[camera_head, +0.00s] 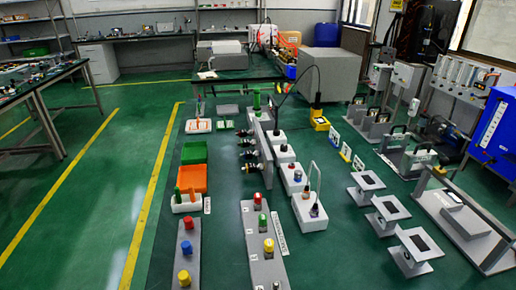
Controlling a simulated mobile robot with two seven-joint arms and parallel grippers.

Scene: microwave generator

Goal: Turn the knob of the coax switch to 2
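I cannot tell for certain which thing is the coax switch. Several white boxes with small knobs or connectors run in a row along the middle of the green table; the nearest white box (309,211) has a dark knob (314,210) with a thin loop rising beside it. A second white box (292,178) stands behind it. Grey plates with coloured knobs stand in front: a left plate (187,262) and a middle plate (256,238). Number markings are too small to read. Neither of my grippers shows in the head view.
An orange bin (194,180) and a green bin (194,153) stand at the left of the table. Several grey stands with dark tops, such as one stand (419,243), fill the right. A yellow device (320,123) with a black cable stands further back. Green floor lies open at left.

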